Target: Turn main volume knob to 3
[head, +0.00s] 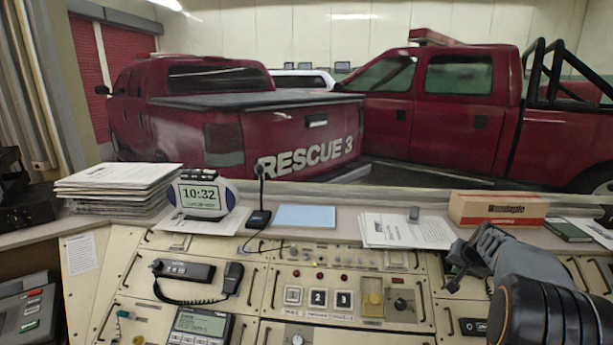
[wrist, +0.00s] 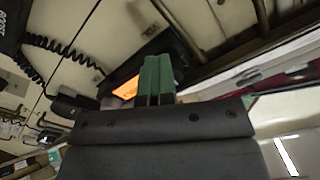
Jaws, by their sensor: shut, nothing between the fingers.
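A dark round knob (head: 400,304) sits on the cream console panel, right of a yellow switch. A second, paler knob (head: 297,341) shows at the bottom edge. I cannot read which one is labelled main volume, nor where either points. My gripper (head: 453,277) is above the console's right part, to the right of and above the dark knob, apart from it. In the wrist view the green fingers of my gripper (wrist: 156,76) are together with nothing between them. No knob is clear in that view.
Number buttons (head: 317,297), a yellow switch (head: 373,303) and a corded handset (head: 232,278) are on the console. A gooseneck microphone (head: 260,217), clock (head: 203,195), paper stack (head: 115,188) and orange box (head: 497,208) stand on the ledge behind. An orange screen (wrist: 127,88) shows beyond the fingers.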

